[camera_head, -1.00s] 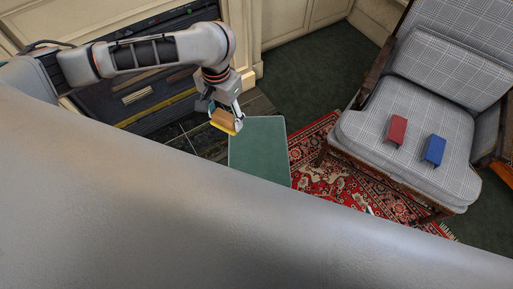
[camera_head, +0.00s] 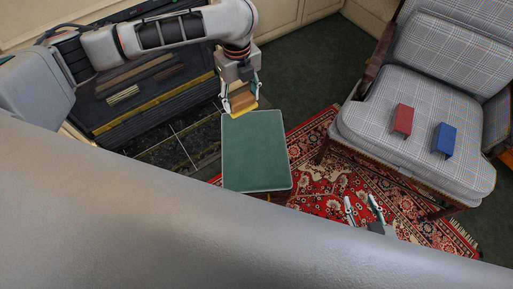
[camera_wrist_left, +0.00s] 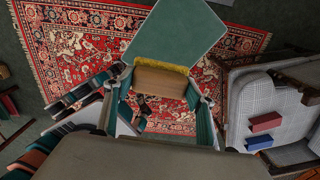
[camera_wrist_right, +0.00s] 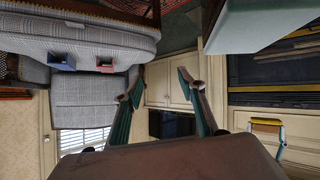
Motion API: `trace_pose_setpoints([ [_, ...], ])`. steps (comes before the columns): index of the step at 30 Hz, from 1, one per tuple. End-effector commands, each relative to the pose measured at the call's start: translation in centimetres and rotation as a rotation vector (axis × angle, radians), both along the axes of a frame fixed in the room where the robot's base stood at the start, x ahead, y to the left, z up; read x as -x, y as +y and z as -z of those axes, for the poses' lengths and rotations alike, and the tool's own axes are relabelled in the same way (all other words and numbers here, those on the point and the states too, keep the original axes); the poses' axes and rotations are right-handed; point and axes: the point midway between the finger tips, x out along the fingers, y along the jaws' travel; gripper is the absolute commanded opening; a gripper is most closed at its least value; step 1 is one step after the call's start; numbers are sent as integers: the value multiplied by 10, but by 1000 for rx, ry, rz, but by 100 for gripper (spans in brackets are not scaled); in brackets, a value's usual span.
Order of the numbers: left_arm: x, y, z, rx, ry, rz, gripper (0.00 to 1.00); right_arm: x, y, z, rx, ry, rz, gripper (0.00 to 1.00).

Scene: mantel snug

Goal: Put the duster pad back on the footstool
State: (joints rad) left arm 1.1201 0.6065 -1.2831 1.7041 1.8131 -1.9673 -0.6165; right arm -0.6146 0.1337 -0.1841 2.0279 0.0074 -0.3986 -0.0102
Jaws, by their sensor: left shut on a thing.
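The duster pad (camera_head: 243,102) is a tan block with a yellow fringe. My left gripper (camera_head: 240,98) is shut on it, and it shows between the fingers in the left wrist view (camera_wrist_left: 160,82). The pad is held over or just beyond the far edge of the footstool (camera_head: 256,155), whose flat green top is bare. I cannot tell the gap between pad and top. The footstool also shows in the left wrist view (camera_wrist_left: 175,38). My right gripper (camera_head: 362,205) is open and empty, right of the footstool above the rug.
A plaid armchair (camera_head: 390,150) at right holds a red block (camera_head: 403,120) and a blue block (camera_head: 444,140). A patterned red rug (camera_head: 320,185) lies under the footstool. A dark fireplace front (camera_head: 150,85) is behind my left arm. A large grey surface hides the foreground.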

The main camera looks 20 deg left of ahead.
Motion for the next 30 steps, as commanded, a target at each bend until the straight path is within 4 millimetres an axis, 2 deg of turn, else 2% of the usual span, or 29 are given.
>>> trace_pose_setpoints([
  [1,-3,-3,13,0,6,95,35,3,0,11,2,7,-2,40],
  [12,-26,-19,64,4,8,892,35,18,2,51,11,46,-14,40],
  [18,-35,-27,88,4,6,1262,35,24,3,68,15,62,-20,40],
  [21,-38,-29,96,4,4,1390,35,24,3,70,16,61,-23,40],
  [26,-40,-31,102,3,1,1497,35,22,3,73,19,60,-27,40],
  [30,-39,-32,125,6,5,1517,35,25,4,80,18,68,-29,40],
])
